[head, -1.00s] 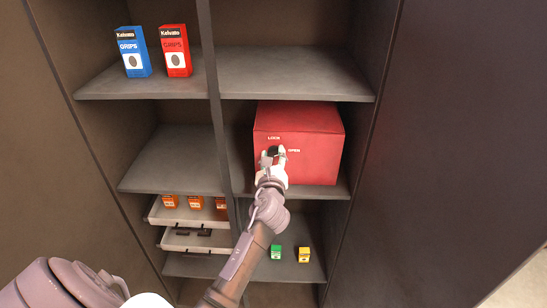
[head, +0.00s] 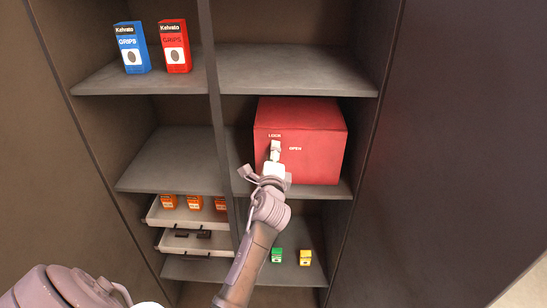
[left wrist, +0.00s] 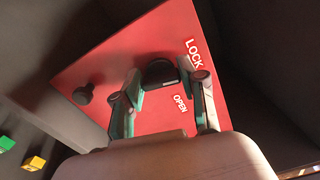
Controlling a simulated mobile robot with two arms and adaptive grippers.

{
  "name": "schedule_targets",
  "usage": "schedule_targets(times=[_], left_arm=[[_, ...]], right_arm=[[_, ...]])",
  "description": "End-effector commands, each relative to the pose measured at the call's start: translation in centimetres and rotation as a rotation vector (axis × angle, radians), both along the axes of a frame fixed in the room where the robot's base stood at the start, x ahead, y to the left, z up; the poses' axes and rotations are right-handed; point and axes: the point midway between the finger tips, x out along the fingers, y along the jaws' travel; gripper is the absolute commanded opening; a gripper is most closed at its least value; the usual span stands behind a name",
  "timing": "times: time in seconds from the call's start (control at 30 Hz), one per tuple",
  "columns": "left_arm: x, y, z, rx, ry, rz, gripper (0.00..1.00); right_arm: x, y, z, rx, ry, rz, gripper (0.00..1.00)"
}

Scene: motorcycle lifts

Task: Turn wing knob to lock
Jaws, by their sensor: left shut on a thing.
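The red box (head: 318,152) sits on the middle right shelf, with white LOCK and OPEN labels on its front. In the left wrist view, the black wing knob (left wrist: 159,72) is on that red face, near the LOCK label (left wrist: 193,53) and the OPEN label (left wrist: 180,103). My left gripper (head: 275,148) is at the box front, just below LOCK in the head view, where it hides the knob. In the left wrist view, its two fingers (left wrist: 161,87) are shut on the knob from either side. My right gripper is not in view.
A round black pull (left wrist: 82,95) sticks out of the same red face. Side walls and a divider (head: 222,130) frame the cabinet shelves. A blue box (head: 132,48) and a red grips box (head: 175,47) stand upper left. Small green (head: 277,255) and yellow (head: 305,257) boxes stand below.

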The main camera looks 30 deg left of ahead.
Motion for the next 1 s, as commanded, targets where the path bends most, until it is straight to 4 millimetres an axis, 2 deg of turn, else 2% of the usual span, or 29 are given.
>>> schedule_targets(times=[0.4, 0.97, 1.0], left_arm=[[-0.01, 0.03, -0.14, -0.168, -0.102, 0.001, 0.07], [-0.01, 0.02, -0.13, -0.193, -0.117, 0.0, 0.07], [-0.01, 0.02, -0.12, -0.192, -0.117, 0.0, 0.45]], right_arm=[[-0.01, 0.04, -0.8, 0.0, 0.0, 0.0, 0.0], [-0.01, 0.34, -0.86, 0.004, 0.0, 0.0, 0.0], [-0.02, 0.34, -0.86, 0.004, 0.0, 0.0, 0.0]])
